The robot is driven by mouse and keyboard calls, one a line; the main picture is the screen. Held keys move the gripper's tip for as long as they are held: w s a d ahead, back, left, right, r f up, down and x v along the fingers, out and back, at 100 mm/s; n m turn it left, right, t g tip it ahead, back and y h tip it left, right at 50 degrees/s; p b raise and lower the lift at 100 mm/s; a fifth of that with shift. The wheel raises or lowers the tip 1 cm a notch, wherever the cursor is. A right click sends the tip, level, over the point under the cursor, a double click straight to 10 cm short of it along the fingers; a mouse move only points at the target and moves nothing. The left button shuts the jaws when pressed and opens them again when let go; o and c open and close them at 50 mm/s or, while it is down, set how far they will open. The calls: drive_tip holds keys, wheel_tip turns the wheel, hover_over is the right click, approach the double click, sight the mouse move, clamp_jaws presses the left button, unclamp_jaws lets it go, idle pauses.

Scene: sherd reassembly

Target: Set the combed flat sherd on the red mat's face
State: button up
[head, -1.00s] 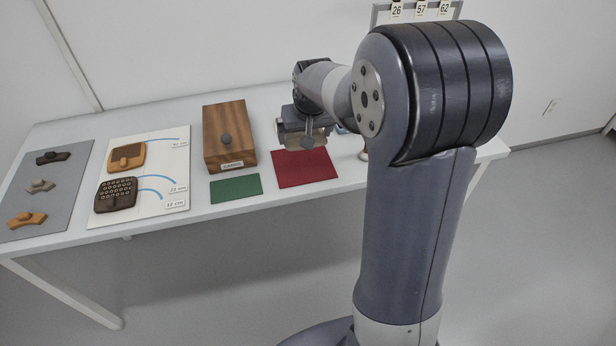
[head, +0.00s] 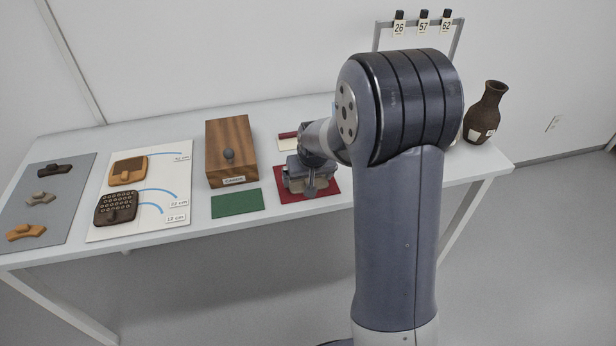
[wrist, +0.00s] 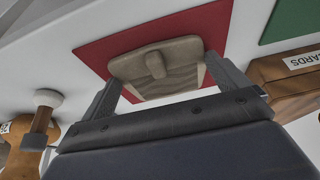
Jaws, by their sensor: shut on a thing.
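My gripper (head: 302,184) is over the red mat (head: 332,192) in the head view. The wrist view shows the flat sherd (wrist: 182,55), a grey-tan slab with rounded corners and a raised knob, between the two fingers of my gripper (wrist: 168,74), which is shut on it. Faint stripes show on its near part. The red mat (wrist: 100,52) lies behind the sherd and extends past it on several sides. Whether the sherd touches the mat cannot be told. In the head view my gripper mostly hides the sherd.
A green mat (head: 237,204) and a wooden box (head: 230,140) are left of the red mat. Further left are a white board (head: 160,215) with two sherds and a grey mat (head: 60,215) with three pieces. A dark vase (head: 485,115) stands at right.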

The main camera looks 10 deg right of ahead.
drive_tip(key=shift+f, duration=0.2)
drive_tip(key=o, duration=0.7)
drive_tip(key=shift+r, duration=0.1)
drive_tip(key=shift+c, duration=0.2)
drive_tip(key=shift+r, duration=0.35)
drive_tip(key=p+v, duration=0.1)
drive_tip(key=v, duration=1)
drive_tip(key=shift+s+r, duration=0.15)
drive_tip(key=shift+r, duration=0.15)
